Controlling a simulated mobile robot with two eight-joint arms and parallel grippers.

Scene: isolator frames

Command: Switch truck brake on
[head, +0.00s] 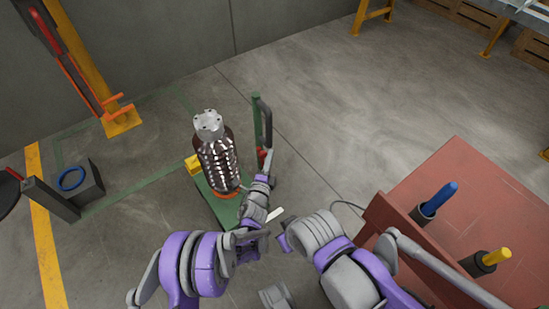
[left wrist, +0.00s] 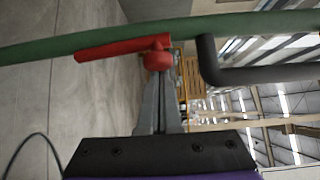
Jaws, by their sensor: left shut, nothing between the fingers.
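The truck (head: 222,208) is a small green cart with a green upright post (head: 256,115) and a black handle (head: 267,120). Its brake is a red lever (head: 262,153) on the post. In the left wrist view the red lever (left wrist: 115,47) lies nearly along the green post (left wrist: 60,48), slightly slanted, with its round hub (left wrist: 158,60) at the fingertips. My left gripper (head: 268,158) is shut and empty, with its fingertips (left wrist: 158,75) at the hub; I cannot tell whether they touch. My right arm is in the head view, but its gripper does not show clearly.
A ribbed brown isolator (head: 218,160) with a silver cap stands on the truck. A red table (head: 470,190) with blue-handled and yellow-handled tools is at the right. A yellow-and-red stand (head: 95,85) is at the left. Floor behind the truck is clear.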

